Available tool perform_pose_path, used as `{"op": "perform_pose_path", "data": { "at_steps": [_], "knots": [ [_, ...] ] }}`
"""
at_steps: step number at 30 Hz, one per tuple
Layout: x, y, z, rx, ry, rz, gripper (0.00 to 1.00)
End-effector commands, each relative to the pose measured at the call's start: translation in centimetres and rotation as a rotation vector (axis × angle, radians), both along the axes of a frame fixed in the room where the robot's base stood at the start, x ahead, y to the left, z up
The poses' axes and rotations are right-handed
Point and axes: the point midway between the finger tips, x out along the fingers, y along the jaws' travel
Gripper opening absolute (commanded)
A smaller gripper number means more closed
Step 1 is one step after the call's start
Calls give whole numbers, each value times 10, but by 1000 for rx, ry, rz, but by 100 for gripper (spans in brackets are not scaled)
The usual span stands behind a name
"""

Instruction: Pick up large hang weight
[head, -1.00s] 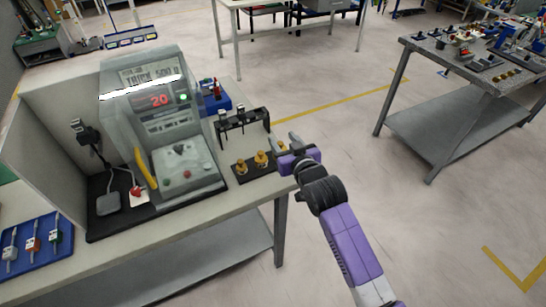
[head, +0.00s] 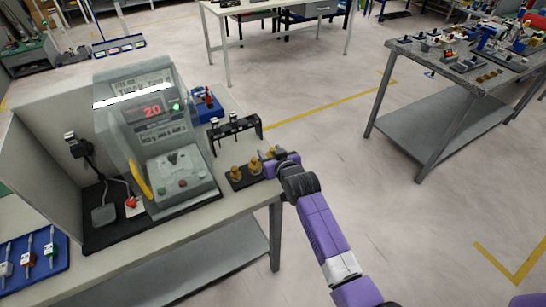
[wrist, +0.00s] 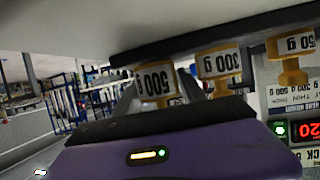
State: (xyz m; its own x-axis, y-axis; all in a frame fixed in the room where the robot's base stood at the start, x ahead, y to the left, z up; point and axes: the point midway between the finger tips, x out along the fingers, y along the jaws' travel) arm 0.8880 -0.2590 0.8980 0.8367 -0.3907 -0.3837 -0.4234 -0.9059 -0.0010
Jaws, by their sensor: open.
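Two brass hang weights, one nearer the machine (head: 236,173) and one in the middle (head: 255,166), stand on a small black tray (head: 241,183) at the bench's right end. My gripper (head: 269,155) is open at the tray's right end. In the wrist view its fingers (wrist: 160,92) lie either side of the near weight. I cannot tell whether they touch it.
A black rack (head: 236,133) stands just behind the tray. A grey machine with a clear cover (head: 160,130) stands to the left. A blue tray with tools (head: 32,265) is at the bench's front left. The floor right of the bench is clear.

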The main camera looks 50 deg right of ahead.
Motion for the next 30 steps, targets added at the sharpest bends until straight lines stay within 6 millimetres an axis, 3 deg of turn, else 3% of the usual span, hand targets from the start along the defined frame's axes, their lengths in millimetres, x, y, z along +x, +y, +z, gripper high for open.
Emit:
{"op": "perform_pose_path", "data": {
  "at_steps": [10,15,18,30],
  "knots": [
    [5,-3,-3,-1,-1,0,48],
    [5,-3,-3,-1,-1,0,14],
    [5,-3,-2,-1,-1,0,0],
    [6,-3,1,-3,-4,0,0]
  ]
}}
